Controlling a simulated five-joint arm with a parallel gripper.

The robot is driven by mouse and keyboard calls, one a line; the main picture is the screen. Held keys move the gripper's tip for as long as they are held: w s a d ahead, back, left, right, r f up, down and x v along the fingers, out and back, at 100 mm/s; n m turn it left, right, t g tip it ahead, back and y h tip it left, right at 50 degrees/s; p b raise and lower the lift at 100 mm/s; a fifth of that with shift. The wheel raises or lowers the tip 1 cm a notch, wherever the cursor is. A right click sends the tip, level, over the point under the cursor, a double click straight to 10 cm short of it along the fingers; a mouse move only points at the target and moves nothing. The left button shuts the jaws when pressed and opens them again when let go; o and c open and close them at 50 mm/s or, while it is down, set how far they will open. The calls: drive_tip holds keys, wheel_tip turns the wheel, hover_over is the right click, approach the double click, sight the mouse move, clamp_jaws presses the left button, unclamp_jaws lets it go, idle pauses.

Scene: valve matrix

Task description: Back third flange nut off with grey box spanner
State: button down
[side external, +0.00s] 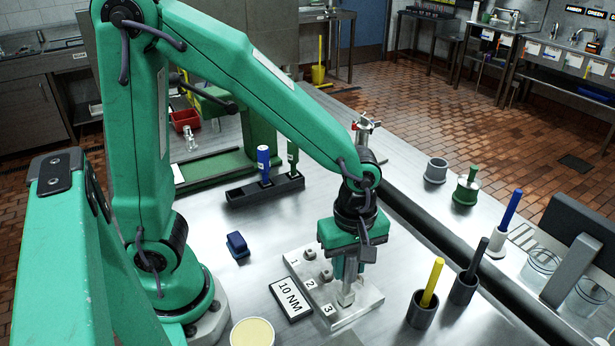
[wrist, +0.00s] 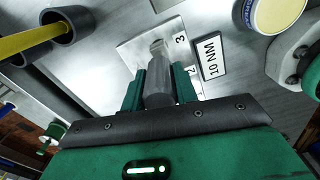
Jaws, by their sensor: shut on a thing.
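My gripper (side external: 347,272) is shut on the grey box spanner (side external: 345,295), which stands upright between the green fingers. In the wrist view the spanner (wrist: 160,82) lies between both fingers of my gripper (wrist: 159,90). The pale flange plate (side external: 372,311) bears the numbers 1, 2 and 3. The spanner's lower end is at the third position, by the number 3. The first nut (side external: 309,253) and second nut (side external: 326,274) show on the plate.
A 10 NM label (side external: 291,298) lies left of the plate. A blue block (side external: 238,245) and a cream-topped tin (side external: 252,332) are nearby. Dark cups with a yellow-handled tool (side external: 432,283) and a dark-handled tool (side external: 477,259) stand right. A black rack (side external: 250,191) is behind.

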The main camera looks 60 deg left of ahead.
drive_tip(key=shift+n, duration=1.8)
drive_tip(key=shift+n, duration=1.5)
drive_tip(key=shift+n, duration=3.4)
